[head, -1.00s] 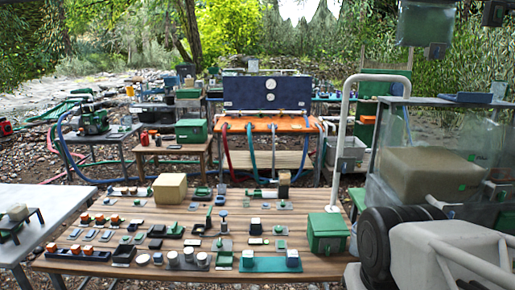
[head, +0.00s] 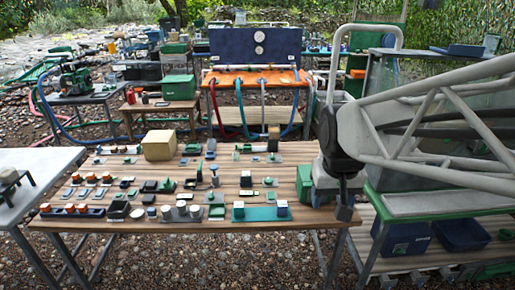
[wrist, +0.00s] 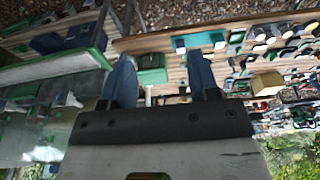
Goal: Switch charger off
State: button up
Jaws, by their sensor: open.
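My gripper (wrist: 161,78) shows two blue fingers, spread apart with nothing held between them. In the head view my gripper (head: 344,206) hangs at the right front end of the wooden bench (head: 235,225). The bench carries many small switches, blocks and knobs. A green box (head: 304,184) stands near its right end, partly hidden by my arm; a green box (wrist: 151,68) also shows between the fingers in the wrist view. A teal plate with two white-topped blocks (head: 262,214) lies at the front edge. I cannot tell which thing is the charger or its switch.
A tan block (head: 159,145) stands at the bench's back. A green-edged rack with blue bins (head: 403,238) stands close on the right, beneath my arm. A pale table (head: 35,165) is at the left. Gravel lies in front of the bench.

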jog(key=w+a+f, duration=0.1)
jog(key=w+f, duration=0.2)
jog(key=w, duration=1.2)
jog(key=g, duration=0.2)
send_over(272, 197)
notch_tip(272, 197, down, 29)
jog(key=shift+s+a+f, duration=0.1)
jog(key=shift+f, duration=0.1)
jog(key=shift+f, duration=3.75)
